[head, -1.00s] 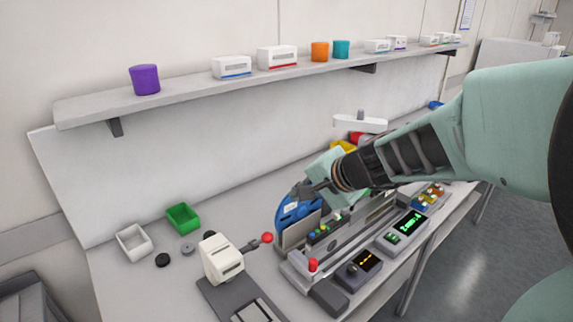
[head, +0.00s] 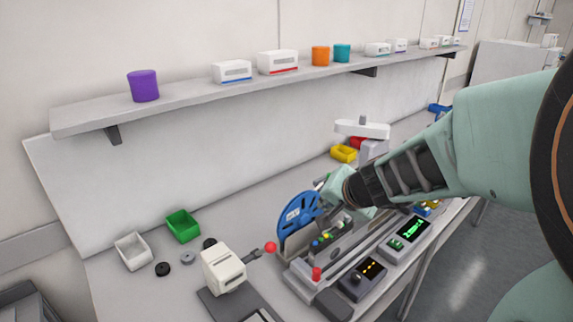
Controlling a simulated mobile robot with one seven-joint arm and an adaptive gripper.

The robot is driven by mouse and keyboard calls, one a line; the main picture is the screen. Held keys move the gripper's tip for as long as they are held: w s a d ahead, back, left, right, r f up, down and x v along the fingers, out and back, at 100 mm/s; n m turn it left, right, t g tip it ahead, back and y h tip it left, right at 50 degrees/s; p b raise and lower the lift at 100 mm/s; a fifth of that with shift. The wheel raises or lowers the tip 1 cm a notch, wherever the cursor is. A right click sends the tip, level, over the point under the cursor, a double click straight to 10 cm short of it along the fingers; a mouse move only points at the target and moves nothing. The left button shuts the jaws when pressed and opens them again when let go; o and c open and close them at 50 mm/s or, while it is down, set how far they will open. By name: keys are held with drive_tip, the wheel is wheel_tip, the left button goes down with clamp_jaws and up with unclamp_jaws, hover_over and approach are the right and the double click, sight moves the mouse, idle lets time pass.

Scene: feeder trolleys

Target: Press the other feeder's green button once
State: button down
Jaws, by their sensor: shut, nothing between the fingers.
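A feeder with a blue reel (head: 298,215) stands on the bench at centre. A row of small coloured buttons (head: 328,238), green among them, runs along its top; they are too small to tell apart surely. My gripper (head: 336,190) is just right of the reel and above the far end of that row, with its fingers mostly hidden by my wrist. It looks shut and empty. I cannot tell whether it touches anything. A second feeder is not clearly visible; my arm covers the area behind and to the right.
A box with orange digits (head: 371,268) and one with green digits (head: 409,230) stand along the front edge. A red knob (head: 316,273) is at the feeder's near end. A cream device (head: 222,268) with a red-ball lever stands left. Green (head: 183,225) and white bins are further left.

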sight(322, 243)
wheel_tip(322, 243, down, 8)
drive_tip(key=b, duration=0.7)
drive_tip(key=shift+f, duration=0.1)
drive_tip(key=shift+f+b, duration=0.15)
drive_tip(key=shift+b, duration=0.2)
idle(0.7)
drive_tip(key=shift+f+b, duration=0.25)
drive_tip(key=shift+b, duration=0.15)
drive_tip(key=shift+f+b, duration=0.3)
drive_tip(key=shift+b, duration=0.1)
idle(0.5)
drive_tip(key=shift+r+p, duration=0.65)
drive_tip(key=shift+r, duration=0.1)
wheel_tip(322, 243, up, 5)
drive_tip(key=p, duration=0.4)
drive_tip(key=shift+r, duration=0.1)
